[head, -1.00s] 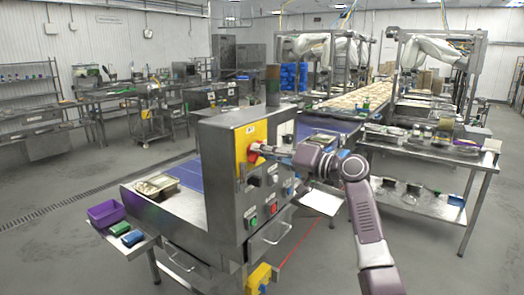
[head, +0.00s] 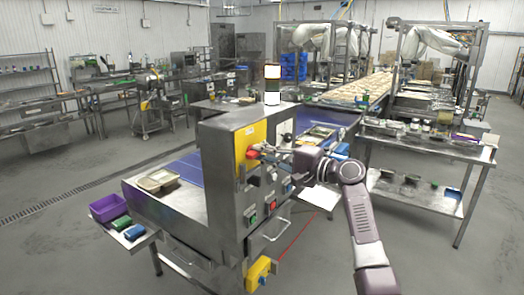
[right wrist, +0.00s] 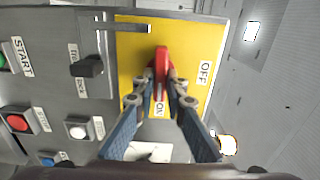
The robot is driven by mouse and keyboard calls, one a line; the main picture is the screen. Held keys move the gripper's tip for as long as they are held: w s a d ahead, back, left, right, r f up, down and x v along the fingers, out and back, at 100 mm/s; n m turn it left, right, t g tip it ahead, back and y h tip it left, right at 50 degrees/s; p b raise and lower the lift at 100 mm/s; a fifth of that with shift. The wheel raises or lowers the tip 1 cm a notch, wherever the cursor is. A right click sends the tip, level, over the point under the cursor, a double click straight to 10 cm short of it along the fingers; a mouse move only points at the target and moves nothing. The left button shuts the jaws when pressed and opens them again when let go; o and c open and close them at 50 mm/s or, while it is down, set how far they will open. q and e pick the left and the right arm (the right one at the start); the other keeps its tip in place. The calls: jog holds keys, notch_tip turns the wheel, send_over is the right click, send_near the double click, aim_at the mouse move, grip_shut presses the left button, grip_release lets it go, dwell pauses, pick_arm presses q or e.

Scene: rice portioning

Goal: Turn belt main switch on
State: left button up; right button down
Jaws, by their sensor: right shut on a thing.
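The belt main switch is a red rotary handle (right wrist: 161,62) on a yellow plate (right wrist: 130,45) in the right wrist view. The handle lies in line with the ON label (right wrist: 159,104), and the OFF label (right wrist: 205,72) is off to its right. In the head view the red switch (head: 252,154) is on the front of the steel control cabinet (head: 222,150). My right gripper (right wrist: 160,84) is shut on the handle, one finger on each side; it also shows in the head view (head: 262,150). My left gripper is not in view.
Green, red and other buttons (right wrist: 18,123) sit beside the yellow plate. A signal lamp (head: 272,72) on the cabinet is lit. A purple bin (head: 107,208) stands on a side shelf at left. A steel table (head: 425,145) stands at right.

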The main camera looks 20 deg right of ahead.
dwell(0.4)
jog(key=c, duration=2)
grip_release()
jog(key=shift+o, duration=0.2)
jog(key=v, duration=1.2)
jog(key=shift+d, duration=0.1)
